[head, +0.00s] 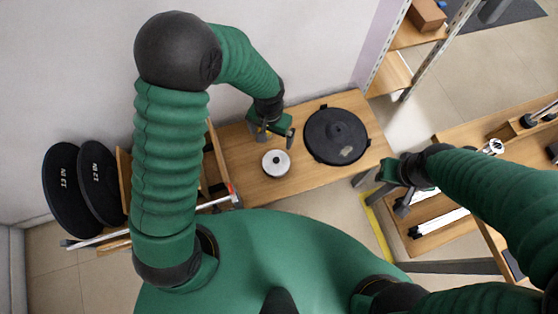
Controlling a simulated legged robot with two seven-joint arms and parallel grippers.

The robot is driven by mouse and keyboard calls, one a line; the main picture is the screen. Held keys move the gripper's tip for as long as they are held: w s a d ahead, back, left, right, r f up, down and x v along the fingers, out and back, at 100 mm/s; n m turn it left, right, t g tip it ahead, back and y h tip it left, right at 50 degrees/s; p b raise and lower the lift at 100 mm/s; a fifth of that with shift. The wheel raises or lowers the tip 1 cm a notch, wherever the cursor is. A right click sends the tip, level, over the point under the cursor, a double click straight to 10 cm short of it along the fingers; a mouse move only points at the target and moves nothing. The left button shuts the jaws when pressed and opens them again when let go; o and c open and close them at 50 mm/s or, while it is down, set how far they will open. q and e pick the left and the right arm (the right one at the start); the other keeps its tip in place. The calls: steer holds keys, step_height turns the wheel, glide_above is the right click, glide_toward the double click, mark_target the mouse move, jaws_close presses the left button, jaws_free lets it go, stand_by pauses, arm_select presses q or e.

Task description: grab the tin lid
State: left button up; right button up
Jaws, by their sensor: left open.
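A small round silver lid (276,163) with a dark knob at its centre lies on the wooden table, and I take it to be the tin lid. My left gripper (276,137) is open and empty, just behind the lid in the head view, with its fingers pointing down. I cannot tell its exact height above the table. My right gripper (383,192) is off to the right, beyond the table's right end, with its fingers apart and nothing seen between them.
A large black round lid-like disc (337,135) lies right of the silver lid. The wooden table (240,180) has bare room at its front. A wooden rack (124,180) with black discs stands left. Shelving (392,74) and another wooden table (490,129) are right.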

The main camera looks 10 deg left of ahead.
arm_select(q)
glide_above(277, 160)
step_height(277, 160, down, 5)
steer(key=f+b, duration=0.1)
steer(key=f, duration=0.2)
steer(key=f+b, duration=0.1)
steer(key=f, duration=0.2)
steer(key=f+b, duration=0.1)
steer(key=f, duration=0.3)
steer(key=shift+w+a, duration=0.25)
steer(key=shift+a, duration=0.15)
steer(key=f, duration=0.1)
steer(key=f+b, duration=0.1)
steer(key=f, duration=0.2)
steer(key=shift+s+d, duration=0.25)
steer(key=shift+d, duration=0.05)
steer(key=shift+w+f, duration=0.1)
steer(key=shift+f, duration=0.3)
steer(key=shift+a, duration=0.1)
steer(key=shift+c, duration=1.8)
steer(key=c, duration=0.7)
arm_select(e)
steer(key=f, duration=0.2)
steer(key=d+f, duration=0.1)
steer(key=f, duration=0.2)
steer(key=shift+s+d+f, duration=0.15)
steer(key=shift+s+f, duration=0.1)
steer(key=shift+f, duration=0.05)
